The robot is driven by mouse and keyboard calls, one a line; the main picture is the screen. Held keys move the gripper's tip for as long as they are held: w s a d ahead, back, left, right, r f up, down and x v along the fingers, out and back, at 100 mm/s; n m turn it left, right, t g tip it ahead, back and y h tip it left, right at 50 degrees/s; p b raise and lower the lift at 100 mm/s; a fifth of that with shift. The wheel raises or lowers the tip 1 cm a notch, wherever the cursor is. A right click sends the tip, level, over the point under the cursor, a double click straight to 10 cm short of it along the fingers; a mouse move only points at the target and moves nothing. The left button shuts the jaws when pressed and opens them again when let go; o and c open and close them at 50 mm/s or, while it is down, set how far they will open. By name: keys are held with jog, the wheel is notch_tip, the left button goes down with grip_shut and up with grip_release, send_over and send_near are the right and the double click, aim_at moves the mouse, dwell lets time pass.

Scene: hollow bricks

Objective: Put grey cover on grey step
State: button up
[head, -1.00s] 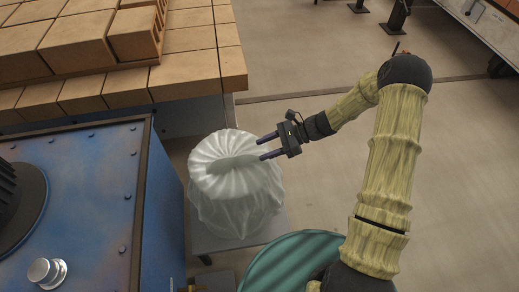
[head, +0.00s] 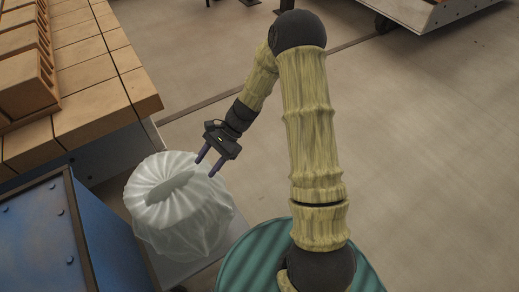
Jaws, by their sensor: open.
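The grey cover (head: 182,222) is a pale, pleated, bag-like shape with a flattened ridge on top, at the lower left of the head view. It stands upright on the grey step (head: 205,268), a low flat surface that shows as a strip along the cover's lower right side. My gripper (head: 206,167) is open and empty, its two fingers pointing down-left at the cover's upper right edge. The fingertips overlap or nearly meet that edge in the picture; I cannot tell whether they touch it. The cover hides most of the step.
A blue metal machine (head: 40,235) stands close to the cover's left. A table of tan bricks (head: 105,95) is behind it at the upper left. A green round ribbed surface (head: 255,265) lies by my arm's base. The floor at the right is open.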

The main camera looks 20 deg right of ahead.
jog(key=s+d+r+n+t+h, duration=0.6)
jog(key=s+d+r+n+h, duration=0.3)
jog(key=d+r+n, duration=0.3)
jog(key=shift+s+d+r, duration=0.8)
jog(key=shift+d, duration=0.05)
jog(key=w+p+v, duration=0.3)
jog(key=p+v, duration=1.2)
jog(key=shift+a+r+p, duration=0.25)
jog(key=shift+r+p, duration=0.05)
jog(key=shift+r, duration=0.15)
jog(key=shift+c, duration=1.2)
jog(key=shift+a, duration=0.1)
